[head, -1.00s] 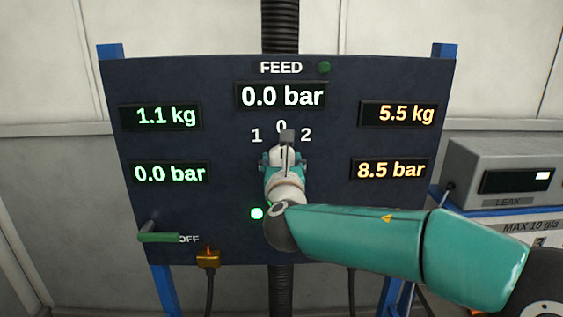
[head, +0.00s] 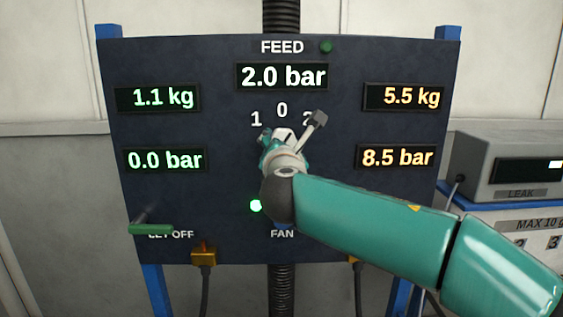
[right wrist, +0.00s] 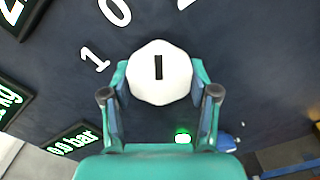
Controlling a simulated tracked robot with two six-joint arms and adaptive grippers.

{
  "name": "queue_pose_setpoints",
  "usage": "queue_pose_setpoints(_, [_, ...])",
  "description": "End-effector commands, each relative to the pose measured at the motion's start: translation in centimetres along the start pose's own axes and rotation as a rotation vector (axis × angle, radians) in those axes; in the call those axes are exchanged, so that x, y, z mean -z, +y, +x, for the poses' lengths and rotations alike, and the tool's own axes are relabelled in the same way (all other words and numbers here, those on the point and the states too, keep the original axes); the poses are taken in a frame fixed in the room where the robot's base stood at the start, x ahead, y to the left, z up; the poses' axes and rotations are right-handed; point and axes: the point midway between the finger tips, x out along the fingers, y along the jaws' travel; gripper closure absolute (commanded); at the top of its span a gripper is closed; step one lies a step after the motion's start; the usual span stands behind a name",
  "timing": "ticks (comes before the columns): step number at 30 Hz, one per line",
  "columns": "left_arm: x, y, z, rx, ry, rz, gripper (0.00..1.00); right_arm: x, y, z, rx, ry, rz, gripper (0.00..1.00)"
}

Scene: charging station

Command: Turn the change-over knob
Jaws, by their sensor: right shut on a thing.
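The change-over knob (right wrist: 160,72) is white and many-sided with a black pointer mark. It sits on the dark panel below the numerals 1, 0 and 2. In the right wrist view its mark points between 0 and 2, nearer the 2. My right gripper (right wrist: 161,88) is shut on the knob, one finger on each side. In the head view the gripper (head: 281,147) and wrist hide most of the knob, and only a white edge (head: 284,133) shows. The FEED display (head: 284,77) above reads 2.0 bar. My left gripper is not in view.
A green-handled lever (head: 150,229) sticks out at the panel's lower left, by the LET OFF label. A lit green button (head: 256,206) is below the knob. Side displays show 1.1 kg, 0.0 bar, 5.5 kg and 8.5 bar. A grey LEAK device (head: 507,168) stands at the right.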

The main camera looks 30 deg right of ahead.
Motion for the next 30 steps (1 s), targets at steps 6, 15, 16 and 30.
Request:
queue_pose_setpoints(6, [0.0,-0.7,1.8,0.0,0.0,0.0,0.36,0.3,-0.1,0.0,0.001,0.001,0.13,0.75])
queue_pose_setpoints(15, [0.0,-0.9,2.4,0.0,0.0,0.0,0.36,0.2,0.0,0.0,0.003,0.002,0.208,0.75])
queue_pose_setpoints(16, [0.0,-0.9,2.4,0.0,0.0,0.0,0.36,0.2,0.1,0.0,0.003,0.002,0.211,0.75])
queue_pose_setpoints(30, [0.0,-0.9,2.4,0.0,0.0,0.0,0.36,0.1,0.1,0.0,0.004,0.003,0.216,0.24])
